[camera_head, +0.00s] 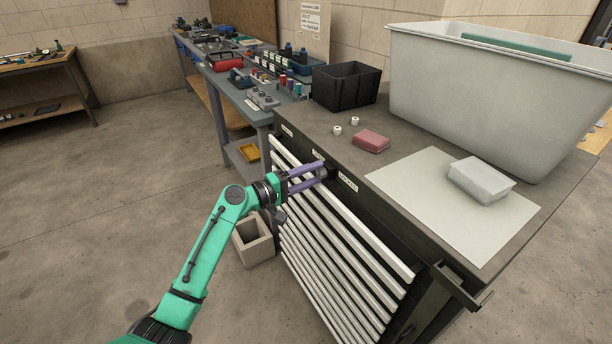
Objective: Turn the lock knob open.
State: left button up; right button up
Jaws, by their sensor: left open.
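A small dark lock knob (331,171) sits high on the front of the dark cabinet (378,214), just left of a white label (348,182). My left gripper (324,171) is open, with its two purple fingers pointing right at the knob. The fingertips are at the knob and partly cover it; I cannot tell whether they touch it. The knob's turn angle is too small to make out. My right gripper is out of view.
The cabinet top holds a black bin (345,88), a red block (370,141), a pale sheet (440,205), a white box (480,181) and a large grey tub (480,90). A square bin (253,243) stands on the floor.

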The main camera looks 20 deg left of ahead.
pick_arm(q)
jog(key=shift+s+f, duration=0.1)
jog(key=shift+f, duration=0.2)
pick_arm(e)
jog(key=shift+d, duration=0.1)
